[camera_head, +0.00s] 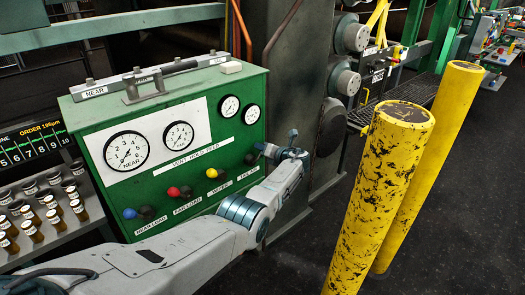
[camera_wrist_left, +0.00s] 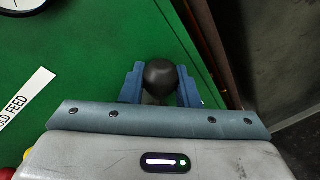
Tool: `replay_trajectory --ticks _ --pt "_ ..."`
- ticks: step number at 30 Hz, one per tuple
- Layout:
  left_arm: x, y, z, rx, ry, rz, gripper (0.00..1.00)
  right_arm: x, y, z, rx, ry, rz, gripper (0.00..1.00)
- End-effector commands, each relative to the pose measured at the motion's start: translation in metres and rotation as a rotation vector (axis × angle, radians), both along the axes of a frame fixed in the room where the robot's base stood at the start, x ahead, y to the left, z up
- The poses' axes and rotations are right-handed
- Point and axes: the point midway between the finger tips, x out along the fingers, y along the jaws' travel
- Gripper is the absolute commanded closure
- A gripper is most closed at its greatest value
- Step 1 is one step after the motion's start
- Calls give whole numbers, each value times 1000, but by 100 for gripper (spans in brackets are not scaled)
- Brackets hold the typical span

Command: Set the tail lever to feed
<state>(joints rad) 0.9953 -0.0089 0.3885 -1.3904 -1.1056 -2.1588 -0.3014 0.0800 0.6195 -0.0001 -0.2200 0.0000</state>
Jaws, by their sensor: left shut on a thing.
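The tail lever (camera_head: 250,158) is the rightmost of the levers on the front of the green control box (camera_head: 230,105). In the wrist view its dark round knob (camera_wrist_left: 160,75) sits between the two blue fingers of my left gripper (camera_wrist_left: 160,86). In the head view my left gripper (camera_head: 263,149) is at the box's right edge, shut on this knob. The fingers and wrist partly hide the lever, so its exact angle is hard to tell. A "VENT HOLD FEED" label (camera_head: 194,158) is above the lever row. My right gripper is not in view.
Levers with blue (camera_head: 129,213), red (camera_head: 173,191) and yellow (camera_head: 211,173) knobs are left of the tail lever. Gauges are above them. Yellow posts (camera_head: 385,190) stand to the right. A rack of small bottles (camera_head: 30,228) is at the left.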

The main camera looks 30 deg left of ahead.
Motion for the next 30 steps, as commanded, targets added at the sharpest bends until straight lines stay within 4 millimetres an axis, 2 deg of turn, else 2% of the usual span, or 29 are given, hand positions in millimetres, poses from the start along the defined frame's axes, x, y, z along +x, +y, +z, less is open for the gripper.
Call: replay_trajectory --ticks 19,20,22,30 --pt "1 -1 -4 17 46 -2 100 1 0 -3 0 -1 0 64" --pt "1 -1 -4 17 46 -2 66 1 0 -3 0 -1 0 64" --pt "1 -1 -4 16 45 -2 52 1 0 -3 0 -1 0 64" --pt "1 -1 -3 17 44 -1 51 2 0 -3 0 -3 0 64"
